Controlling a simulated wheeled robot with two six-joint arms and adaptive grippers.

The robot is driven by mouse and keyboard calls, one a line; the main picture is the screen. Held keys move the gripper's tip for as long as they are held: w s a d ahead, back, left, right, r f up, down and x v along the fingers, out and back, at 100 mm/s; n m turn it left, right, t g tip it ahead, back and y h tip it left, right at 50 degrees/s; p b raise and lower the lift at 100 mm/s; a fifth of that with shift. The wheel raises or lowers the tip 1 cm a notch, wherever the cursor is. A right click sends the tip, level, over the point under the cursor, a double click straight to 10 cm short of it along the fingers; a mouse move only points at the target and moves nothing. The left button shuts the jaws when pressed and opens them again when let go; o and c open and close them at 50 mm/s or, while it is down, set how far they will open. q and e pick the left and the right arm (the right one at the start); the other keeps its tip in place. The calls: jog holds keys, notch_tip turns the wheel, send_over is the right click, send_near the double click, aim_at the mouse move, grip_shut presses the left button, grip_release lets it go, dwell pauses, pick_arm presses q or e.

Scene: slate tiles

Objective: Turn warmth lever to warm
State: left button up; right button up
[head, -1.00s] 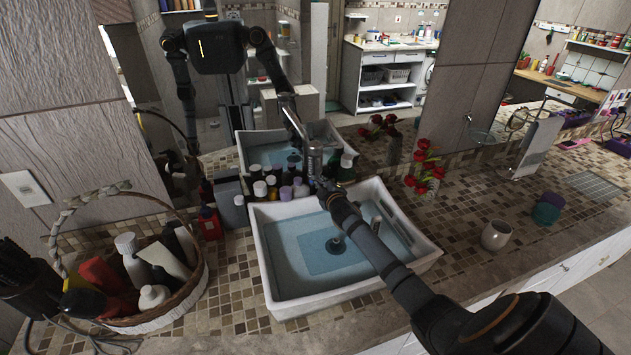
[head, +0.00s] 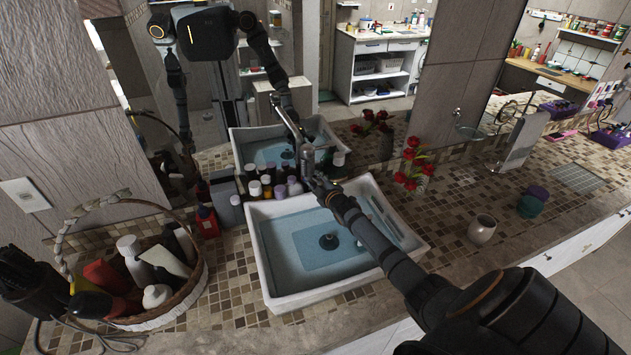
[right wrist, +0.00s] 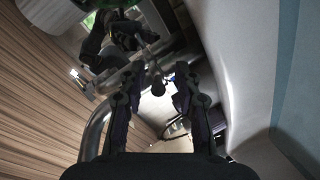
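The chrome faucet (head: 307,160) stands upright at the back of the white sink. My right gripper (head: 319,184) is close against the faucet, and its wrist partly hides the faucet's lower part. In the right wrist view, the two dark fingers of the right gripper (right wrist: 158,76) are spread apart. A short rod with a dark round end, possibly the warmth lever (right wrist: 158,88), shows between them; I cannot tell whether they touch it. A curved chrome pipe (right wrist: 97,125) runs beside the left finger. The lever's setting cannot be read. My left gripper shows in neither view directly.
The sink (head: 269,297) holds water. Several small bottles (head: 266,186) stand behind it, beside the faucet. A wicker basket (head: 196,287) of bottles is at left. A cup (head: 482,229) and red flowers (head: 412,164) are at right. A mirror behind reflects me.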

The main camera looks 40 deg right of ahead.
aim_at(318, 182)
jog(key=v, duration=0.7)
jog(key=shift+s, duration=0.3)
jog(key=shift+r, duration=0.15)
